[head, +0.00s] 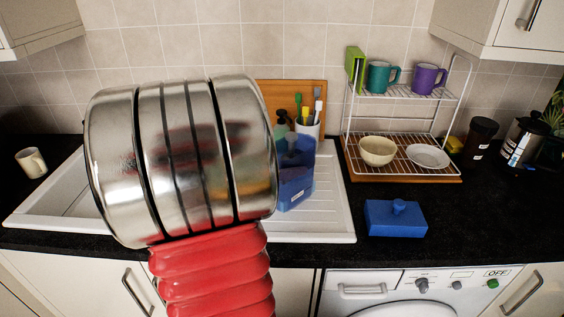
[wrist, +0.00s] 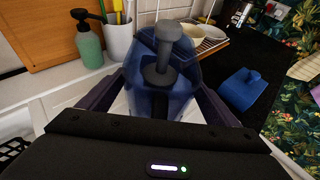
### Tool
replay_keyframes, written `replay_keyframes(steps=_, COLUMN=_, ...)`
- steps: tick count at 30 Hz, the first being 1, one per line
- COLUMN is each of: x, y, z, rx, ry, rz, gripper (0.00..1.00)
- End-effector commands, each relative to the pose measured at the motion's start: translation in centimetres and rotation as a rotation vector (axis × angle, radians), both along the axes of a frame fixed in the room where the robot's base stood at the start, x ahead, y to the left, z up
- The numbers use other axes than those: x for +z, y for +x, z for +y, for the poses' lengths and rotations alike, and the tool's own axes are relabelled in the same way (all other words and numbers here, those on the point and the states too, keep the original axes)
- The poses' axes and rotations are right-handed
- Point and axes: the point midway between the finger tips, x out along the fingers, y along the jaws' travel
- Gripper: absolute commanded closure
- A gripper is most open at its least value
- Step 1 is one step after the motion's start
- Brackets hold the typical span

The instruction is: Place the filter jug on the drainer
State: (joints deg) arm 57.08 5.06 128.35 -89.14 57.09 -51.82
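The filter jug (head: 295,183) is blue and see-through, and shows upright just right of my arm over the sink unit. In the wrist view the jug (wrist: 183,97) with its grey handle (wrist: 160,72) faces my gripper (wrist: 160,88). The fingers are spread wide, one on each side of the jug; I cannot tell whether they touch it. My arm hides the gripper in the head view. The white ribbed drainer (head: 325,222) is right of the sink basin. The jug's base appears over it; contact is unclear.
A wire rack (head: 410,97) holds mugs, a bowl and a plate. A blue lidded box (head: 395,218) stands on the black worktop. A green soap bottle (wrist: 88,42) and a utensil pot (wrist: 119,40) stand close left of the jug. A cup (head: 31,162) is far left.

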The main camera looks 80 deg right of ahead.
Motion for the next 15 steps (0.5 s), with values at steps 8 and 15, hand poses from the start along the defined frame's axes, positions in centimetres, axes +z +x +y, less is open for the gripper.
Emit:
replay_keyframes(steps=8, x=0.01, y=-0.03, z=0.0, rx=-0.001, ry=0.0, rz=0.0, gripper=0.07)
replay_keyframes(steps=15, x=0.44, y=0.23, z=0.31, rx=0.001, ry=-0.001, rz=0.0, gripper=0.07)
